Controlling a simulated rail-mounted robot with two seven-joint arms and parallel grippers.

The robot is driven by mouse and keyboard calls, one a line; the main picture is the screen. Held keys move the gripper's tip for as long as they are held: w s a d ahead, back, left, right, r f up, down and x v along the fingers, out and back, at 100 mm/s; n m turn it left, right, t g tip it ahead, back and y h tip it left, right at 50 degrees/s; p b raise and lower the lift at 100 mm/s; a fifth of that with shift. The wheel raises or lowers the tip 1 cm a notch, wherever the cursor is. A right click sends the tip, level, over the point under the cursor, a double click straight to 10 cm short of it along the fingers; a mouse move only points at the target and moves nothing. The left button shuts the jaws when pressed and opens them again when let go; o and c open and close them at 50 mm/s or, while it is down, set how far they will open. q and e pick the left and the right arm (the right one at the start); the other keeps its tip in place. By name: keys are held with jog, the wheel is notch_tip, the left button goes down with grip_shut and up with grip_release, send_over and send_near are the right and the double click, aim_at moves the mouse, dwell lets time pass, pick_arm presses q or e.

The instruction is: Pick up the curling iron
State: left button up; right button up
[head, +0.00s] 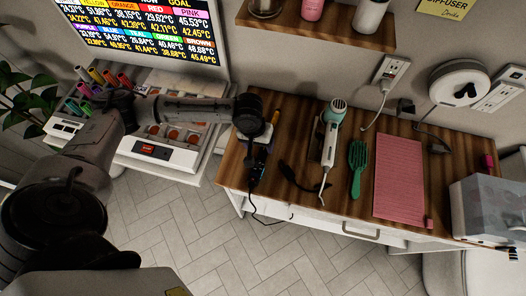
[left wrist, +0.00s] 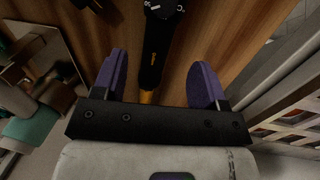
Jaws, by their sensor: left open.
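The curling iron, black with a dial and an orange section, lies on the wooden counter. In the left wrist view the iron (left wrist: 153,50) runs up the picture between the two purple fingers. My left gripper (left wrist: 160,75) is open, with a finger on each side of the iron and visible gaps. In the head view my left gripper (head: 261,143) is over the counter's left end, partly hiding the iron. My right gripper is not in view.
A mint and white hair dryer (head: 331,130), a green brush (head: 356,165) and a pink mat (head: 399,178) lie on the wooden counter (head: 292,150) to the right. A white station (head: 156,150) stands left. A shelf (head: 330,27) is above. Cables hang near the front edge.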

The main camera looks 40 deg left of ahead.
aim_at(262, 151)
pick_arm(q)
jog(key=shift+w+d+f+p, duration=0.15)
jog(key=shift+f+p, duration=0.1)
jog(key=shift+f, duration=0.6)
jog(key=shift+w+d+f+p, duration=0.1)
jog(key=shift+d+f+p, duration=0.1)
jog(key=shift+f, duration=0.6)
jog(key=shift+w+d+f+p, duration=0.15)
jog(key=shift+f+p, duration=0.1)
jog(key=shift+f, duration=0.6)
jog(key=shift+s, duration=0.1)
grip_shut()
